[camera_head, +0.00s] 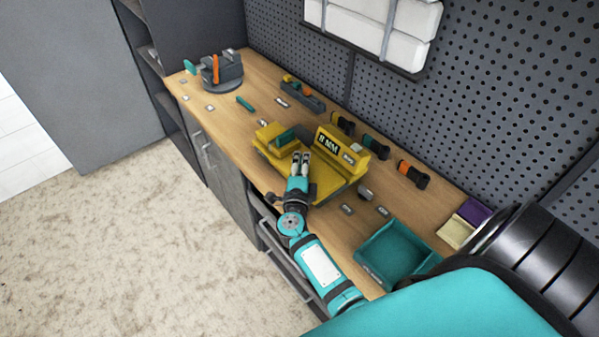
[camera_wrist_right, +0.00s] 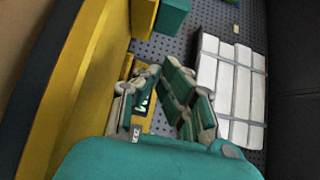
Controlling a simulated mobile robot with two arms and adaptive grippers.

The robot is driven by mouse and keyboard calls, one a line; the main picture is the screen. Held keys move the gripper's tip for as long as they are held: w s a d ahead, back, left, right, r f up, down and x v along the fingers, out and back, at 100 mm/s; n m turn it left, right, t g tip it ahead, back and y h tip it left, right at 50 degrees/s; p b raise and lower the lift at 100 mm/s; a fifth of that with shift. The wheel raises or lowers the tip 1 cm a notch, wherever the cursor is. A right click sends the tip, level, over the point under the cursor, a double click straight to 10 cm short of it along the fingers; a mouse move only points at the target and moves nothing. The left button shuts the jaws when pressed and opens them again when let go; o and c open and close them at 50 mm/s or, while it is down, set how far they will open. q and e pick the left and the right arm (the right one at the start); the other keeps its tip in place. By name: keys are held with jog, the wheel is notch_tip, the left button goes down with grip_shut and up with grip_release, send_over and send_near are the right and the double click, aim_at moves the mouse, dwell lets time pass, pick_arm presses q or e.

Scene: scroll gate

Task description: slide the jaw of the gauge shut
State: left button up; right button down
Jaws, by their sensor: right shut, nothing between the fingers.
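The yellow gauge (camera_head: 328,187) sits on the wooden bench in the head view, with a dark "8 MM" label on its upright right block (camera_head: 352,159). A yellow block (camera_head: 268,130) stands at its left end, with a teal piece (camera_head: 285,138) beside it. The yellow base shows along the left of the wrist view (camera_wrist_right: 62,88), and the teal piece is at its top (camera_wrist_right: 173,16). My right gripper (camera_head: 301,155) is shut and empty above the gauge, between its end blocks; whether it touches is unclear. It also shows in the wrist view (camera_wrist_right: 160,70). My left gripper is not in view.
A teal tray (camera_head: 372,267) stands near the bench's right part. Several dark tools (camera_head: 413,174) lie along the pegboard (camera_head: 470,110). A vise-like fixture (camera_head: 222,72) stands at the far left. Small metal parts (camera_head: 347,209) lie around the gauge.

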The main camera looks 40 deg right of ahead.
aim_at(290, 136)
jog(key=w, duration=0.2)
jog(key=w+d+b, duration=0.1)
jog(key=w, duration=0.1)
jog(key=shift+w+d+f+b, duration=0.1)
jog(key=shift+d+f+b, duration=0.1)
jog(key=shift+b, duration=0.1)
jog(key=shift+w+a+r, duration=0.15)
jog(key=shift+w, duration=0.65)
jog(key=shift+w+r+b, duration=0.1)
jog(key=shift+w+b, duration=0.4)
jog(key=shift+w, duration=0.25)
jog(key=shift+s+r, duration=0.1)
jog(key=shift+r, duration=0.1)
jog(key=shift+a+f, duration=0.1)
